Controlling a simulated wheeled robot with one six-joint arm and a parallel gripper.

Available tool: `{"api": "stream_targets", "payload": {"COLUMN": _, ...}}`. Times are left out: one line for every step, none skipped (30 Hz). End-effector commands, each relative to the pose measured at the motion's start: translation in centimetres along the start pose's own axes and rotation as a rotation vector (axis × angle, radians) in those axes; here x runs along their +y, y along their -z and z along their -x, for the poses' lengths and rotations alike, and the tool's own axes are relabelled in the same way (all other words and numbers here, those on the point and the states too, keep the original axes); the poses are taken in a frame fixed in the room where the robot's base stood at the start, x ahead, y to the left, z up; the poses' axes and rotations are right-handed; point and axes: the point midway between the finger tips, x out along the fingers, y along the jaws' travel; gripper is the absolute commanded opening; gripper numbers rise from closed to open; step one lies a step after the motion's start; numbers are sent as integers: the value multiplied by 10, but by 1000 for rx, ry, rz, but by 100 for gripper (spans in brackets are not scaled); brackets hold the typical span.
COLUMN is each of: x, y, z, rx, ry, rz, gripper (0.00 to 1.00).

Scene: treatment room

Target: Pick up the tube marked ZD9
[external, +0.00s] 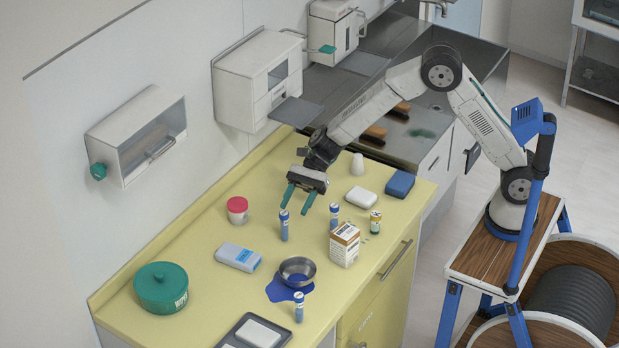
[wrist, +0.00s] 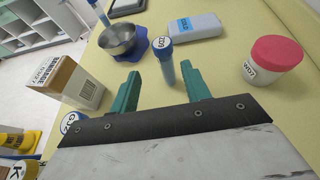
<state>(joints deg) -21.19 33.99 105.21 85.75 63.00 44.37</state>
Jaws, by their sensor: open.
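A blue tube (wrist: 165,70) with a white-labelled cap stands upright on the yellow counter, ahead of and between my fingers in the wrist view. In the external view this tube (external: 284,226) stands just below my fingertips. My gripper (external: 296,204) is open and empty, pointing down; its green fingers also show in the wrist view (wrist: 161,88).
A carton (external: 344,245) and a yellow-green vial (external: 376,222) stand to the right. A red-lidded jar (external: 237,210) and a blue-grey case (external: 239,257) are to the left. A green pot (external: 161,288) is farther left.

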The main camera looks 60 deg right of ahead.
Motion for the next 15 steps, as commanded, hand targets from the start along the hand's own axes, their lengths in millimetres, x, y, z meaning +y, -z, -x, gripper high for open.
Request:
{"api": "stream_targets", "payload": {"x": -2, "y": 2, "z": -5, "rx": -3, "ry": 1, "rz": -9, "gripper": 47}}
{"api": "stream_targets", "payload": {"x": -2, "y": 2, "z": -8, "rx": -4, "ry": 2, "rz": -12, "gripper": 47}}
{"api": "stream_targets", "payload": {"x": -2, "y": 2, "z": -12, "rx": -6, "ry": 3, "rz": -14, "gripper": 47}}
{"api": "stream_targets", "payload": {"x": -2, "y": 1, "z": -15, "rx": -6, "ry": 2, "rz": -14, "gripper": 47}}
{"api": "stream_targets", "payload": {"x": -2, "y": 1, "z": -19, "rx": -6, "ry": 2, "rz": -14, "gripper": 47}}
{"api": "stream_targets", "payload": {"x": -2, "y": 1, "z": -23, "rx": -6, "ry": 1, "rz": -14, "gripper": 47}}
{"api": "stream_targets", "payload": {"x": -2, "y": 2, "z": -26, "rx": -5, "ry": 1, "rz": -14, "gripper": 47}}
{"api": "stream_targets", "payload": {"x": -2, "y": 2, "z": -29, "rx": -5, "ry": 1, "rz": -14, "gripper": 47}}
{"api": "stream_targets", "payload": {"x": -3, "y": 1, "z": -32, "rx": -5, "ry": 1, "rz": -13, "gripper": 47}}
{"api": "stream_targets", "payload": {"x": -3, "y": 1, "z": -34, "rx": -5, "ry": 2, "rz": -12, "gripper": 47}}
{"api": "stream_targets", "payload": {"x": -4, "y": 0, "z": -36, "rx": -5, "ry": 2, "rz": -12, "gripper": 47}}
{"api": "stream_targets", "payload": {"x": -4, "y": 0, "z": -40, "rx": -5, "ry": 2, "rz": -11, "gripper": 47}}
{"api": "stream_targets", "payload": {"x": -5, "y": -1, "z": -44, "rx": -5, "ry": 2, "rz": -12, "gripper": 47}}
{"api": "stream_targets", "payload": {"x": -6, "y": -1, "z": -48, "rx": -5, "ry": 2, "rz": -12, "gripper": 47}}
{"api": "stream_targets", "payload": {"x": -7, "y": -1, "z": -54, "rx": -5, "ry": 1, "rz": -13, "gripper": 47}}
